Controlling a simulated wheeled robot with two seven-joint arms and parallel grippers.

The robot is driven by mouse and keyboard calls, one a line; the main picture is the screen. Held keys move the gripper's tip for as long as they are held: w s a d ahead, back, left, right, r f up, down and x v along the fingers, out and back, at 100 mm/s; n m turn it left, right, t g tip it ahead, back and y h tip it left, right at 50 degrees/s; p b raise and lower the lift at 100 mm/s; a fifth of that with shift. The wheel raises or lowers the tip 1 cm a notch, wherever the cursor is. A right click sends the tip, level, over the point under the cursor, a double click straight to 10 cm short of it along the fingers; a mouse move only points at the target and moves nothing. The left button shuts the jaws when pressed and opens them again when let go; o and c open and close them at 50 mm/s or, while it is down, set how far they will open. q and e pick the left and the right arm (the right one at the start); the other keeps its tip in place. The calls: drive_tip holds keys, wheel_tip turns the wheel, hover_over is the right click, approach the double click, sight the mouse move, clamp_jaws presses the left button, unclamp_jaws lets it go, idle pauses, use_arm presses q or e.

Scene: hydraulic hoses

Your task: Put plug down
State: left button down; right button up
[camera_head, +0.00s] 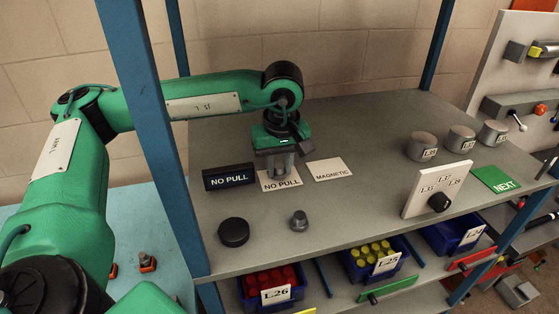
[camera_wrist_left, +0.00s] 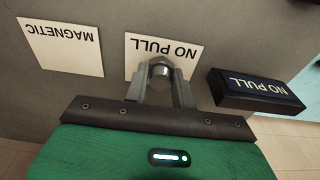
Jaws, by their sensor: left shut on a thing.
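My left gripper (camera_head: 283,175) reaches down from the green arm to the grey shelf, over the white NO PULL card (camera_head: 281,185). In the left wrist view its two fingers (camera_wrist_left: 160,82) are shut on a small grey metal plug (camera_wrist_left: 160,67), held between the tips. The plug overlaps the edge of the NO PULL card (camera_wrist_left: 180,46); I cannot tell if it touches it. A white MAGNETIC card (camera_head: 330,169) lies to the right. A black NO PULL block (camera_head: 229,178) stands to the left. My right gripper is not in view.
A black disc (camera_head: 233,232) and another grey plug (camera_head: 299,221) stand nearer the shelf's front edge. Several grey cylinders (camera_head: 421,147), a white panel with a black knob (camera_head: 437,190) and a green NEXT card (camera_head: 496,179) are at the right. A blue post (camera_head: 150,130) rises left.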

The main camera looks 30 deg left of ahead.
sight(282, 176)
use_arm(q)
drive_tip(key=shift+f, duration=0.1)
drive_tip(key=shift+f+b, duration=0.15)
drive_tip(key=shift+b, duration=0.15)
drive_tip(key=c, duration=1.2)
unclamp_jaws()
drive_tip(key=shift+o, duration=0.2)
drive_tip(key=shift+r, duration=0.4)
wheel_tip(282, 176, up, 12)
drive_tip(key=s+d+b, duration=0.1)
drive_tip(key=b, duration=0.2)
drive_tip(key=shift+f, duration=0.2)
